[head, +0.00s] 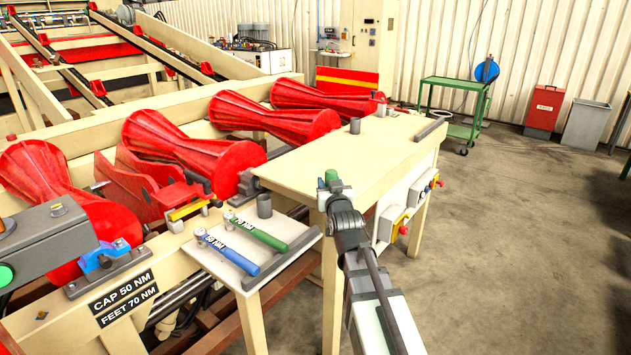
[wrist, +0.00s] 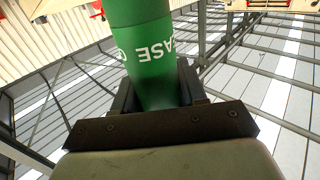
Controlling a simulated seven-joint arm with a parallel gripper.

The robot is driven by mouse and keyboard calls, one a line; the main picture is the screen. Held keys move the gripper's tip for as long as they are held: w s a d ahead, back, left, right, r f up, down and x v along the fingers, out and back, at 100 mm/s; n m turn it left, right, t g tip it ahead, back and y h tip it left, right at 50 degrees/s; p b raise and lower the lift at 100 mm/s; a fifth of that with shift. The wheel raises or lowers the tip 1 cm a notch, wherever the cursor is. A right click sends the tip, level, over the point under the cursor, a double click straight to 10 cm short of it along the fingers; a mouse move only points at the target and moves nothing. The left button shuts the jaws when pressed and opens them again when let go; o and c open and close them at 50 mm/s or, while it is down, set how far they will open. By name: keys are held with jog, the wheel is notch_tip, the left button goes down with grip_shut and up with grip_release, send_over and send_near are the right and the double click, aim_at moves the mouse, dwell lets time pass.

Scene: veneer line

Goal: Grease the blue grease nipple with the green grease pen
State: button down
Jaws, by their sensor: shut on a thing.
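My gripper (head: 338,191) is in front of the cream table, near its left front corner in the head view. It is shut on the green grease pen, whose green end (head: 331,175) shows just above the fingers. The pen's tip is not clearly seen. I cannot make out the blue grease nipple for certain. A blue bearing block (head: 104,257) sits on the frame at the lower left, well away from my gripper.
The cream table (head: 370,150) carries a small grey cup (head: 355,126) and a grey bar. A side shelf (head: 225,262) holds a blue and a green torque wrench and a grey cup (head: 264,206). Red rollers (head: 160,140) lie behind.

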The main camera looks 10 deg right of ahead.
jog(key=w+a+r+n+g+y, duration=0.15)
jog(key=a+n+y, duration=0.3)
jog(key=a, duration=1.85)
jog(key=a+r+n+g+y, duration=0.1)
jog(key=a+n+g+y, duration=0.35)
jog(key=a, duration=1.85)
jog(key=s+a+f+n+g+y, duration=0.1)
jog(key=s+a+n+g+y, duration=0.1)
jog(key=s+a, duration=0.5)
jog(key=s+a+f+n+g+y, duration=0.1)
jog(key=s+a+g+y, duration=0.2)
jog(key=a, duration=1.4)
jog(key=s+a+f+n+g+y, duration=0.2)
jog(key=s+a, duration=0.9)
jog(key=shift+s+a+n+y, duration=0.3)
jog(key=shift+s+a+y, duration=0.1)
jog(key=shift+f, duration=4)
